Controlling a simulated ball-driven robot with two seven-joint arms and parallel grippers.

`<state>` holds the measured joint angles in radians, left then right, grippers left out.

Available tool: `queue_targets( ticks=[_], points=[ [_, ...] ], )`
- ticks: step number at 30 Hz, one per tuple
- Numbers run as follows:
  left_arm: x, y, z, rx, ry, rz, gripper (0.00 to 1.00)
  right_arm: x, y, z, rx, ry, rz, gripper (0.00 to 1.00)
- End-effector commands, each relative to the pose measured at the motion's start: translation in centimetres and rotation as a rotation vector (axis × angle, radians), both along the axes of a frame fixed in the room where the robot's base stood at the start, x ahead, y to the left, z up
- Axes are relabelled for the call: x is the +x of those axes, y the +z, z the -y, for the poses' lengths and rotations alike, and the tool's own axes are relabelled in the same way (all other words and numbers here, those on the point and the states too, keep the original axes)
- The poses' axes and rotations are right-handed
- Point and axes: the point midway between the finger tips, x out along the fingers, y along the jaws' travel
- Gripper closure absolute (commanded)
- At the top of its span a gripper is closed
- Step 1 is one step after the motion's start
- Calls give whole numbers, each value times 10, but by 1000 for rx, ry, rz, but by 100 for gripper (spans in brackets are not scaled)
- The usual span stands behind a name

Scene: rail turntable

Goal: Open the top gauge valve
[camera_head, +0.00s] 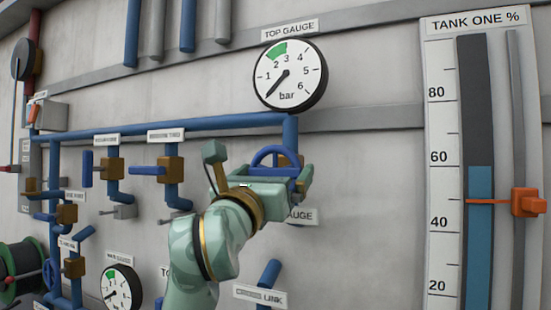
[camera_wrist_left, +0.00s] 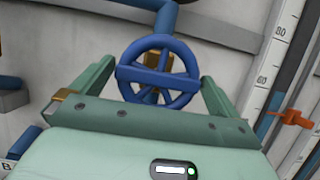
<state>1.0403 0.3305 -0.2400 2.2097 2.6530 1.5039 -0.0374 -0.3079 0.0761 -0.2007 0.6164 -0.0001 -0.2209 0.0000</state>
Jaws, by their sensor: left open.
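The valve with a blue handwheel (camera_head: 266,152) sits on the blue pipe below the round top gauge (camera_head: 291,74). The gauge needle points to the low end of the scale, below 1 bar. My left gripper (camera_head: 262,180) is at the wheel and hides its lower part in the head view. In the left wrist view the blue wheel (camera_wrist_left: 157,75) lies between the two open green fingers, one on each side. No clear finger contact with the rim shows. My right gripper is not in view.
Other valves with blue levers (camera_head: 147,170) and brown bodies stand on pipes to the left. A second gauge (camera_head: 118,288) is at the lower left. The tank level scale (camera_head: 440,180) with an orange pointer (camera_head: 527,202) is at the right. The wall between wheel and scale is clear.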

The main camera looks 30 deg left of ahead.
Motion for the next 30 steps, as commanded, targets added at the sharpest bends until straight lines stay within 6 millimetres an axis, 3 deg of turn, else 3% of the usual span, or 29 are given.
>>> queue_targets(
  ticks=[6, 14, 17, 18, 30],
  points=[
    [15, 7, -1, 0, 1, 1, 0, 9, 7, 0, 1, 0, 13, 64],
    [16, 7, -1, 0, 0, 1, 0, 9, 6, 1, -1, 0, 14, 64],
    [16, 7, -1, 0, 0, 1, 28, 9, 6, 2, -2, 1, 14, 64],
    [16, 7, -1, 0, 0, 1, 32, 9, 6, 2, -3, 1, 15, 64],
    [16, 7, -1, -60, -1, 3, 32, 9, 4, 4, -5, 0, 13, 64]
  ],
)
